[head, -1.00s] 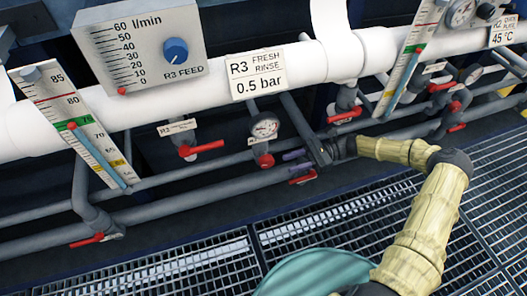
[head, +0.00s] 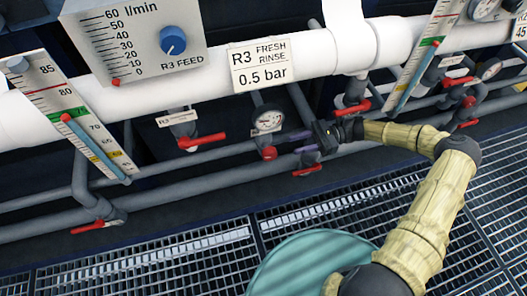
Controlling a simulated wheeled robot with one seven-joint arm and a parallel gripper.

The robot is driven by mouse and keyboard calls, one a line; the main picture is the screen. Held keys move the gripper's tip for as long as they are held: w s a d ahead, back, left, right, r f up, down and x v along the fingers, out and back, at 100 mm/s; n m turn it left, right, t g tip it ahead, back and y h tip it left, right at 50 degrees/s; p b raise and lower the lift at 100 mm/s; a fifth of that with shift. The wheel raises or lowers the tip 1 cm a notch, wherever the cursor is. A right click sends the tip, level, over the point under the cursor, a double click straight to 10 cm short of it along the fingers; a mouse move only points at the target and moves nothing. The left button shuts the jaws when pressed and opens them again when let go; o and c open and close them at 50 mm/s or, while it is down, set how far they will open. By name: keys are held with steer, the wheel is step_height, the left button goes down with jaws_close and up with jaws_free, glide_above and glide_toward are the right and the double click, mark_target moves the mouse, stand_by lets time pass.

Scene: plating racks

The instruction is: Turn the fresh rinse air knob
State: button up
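The R3 fresh rinse label (head: 262,65), reading 0.5 bar, hangs on the white pipe. Below it is a small round gauge (head: 268,121) with a red knob (head: 269,153) under it. My gripper (head: 297,143) is just right of the gauge and knob, pointing left. Its two purple fingers show apart, with a gap between them and nothing seen in it. The fingers look apart from the knob in the picture; the depth between them is hard to judge.
A red lever (head: 305,170) sits just below my gripper. Another red lever (head: 202,140) is to the left, and one (head: 352,107) to the upper right. The R3 feed box (head: 137,42) and a thermometer plate (head: 72,115) are at left. Grating floor (head: 170,262) lies in front.

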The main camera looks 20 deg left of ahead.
mark_target(264, 153)
steer(key=b+x, duration=0.4)
steer(key=x, duration=0.7)
steer(key=shift+s+f, duration=0.1)
steer(key=shift+s, duration=0.05)
steer(key=shift+s+a, duration=0.15)
steer(key=shift+a, duration=0.2)
steer(key=c, duration=0.7)
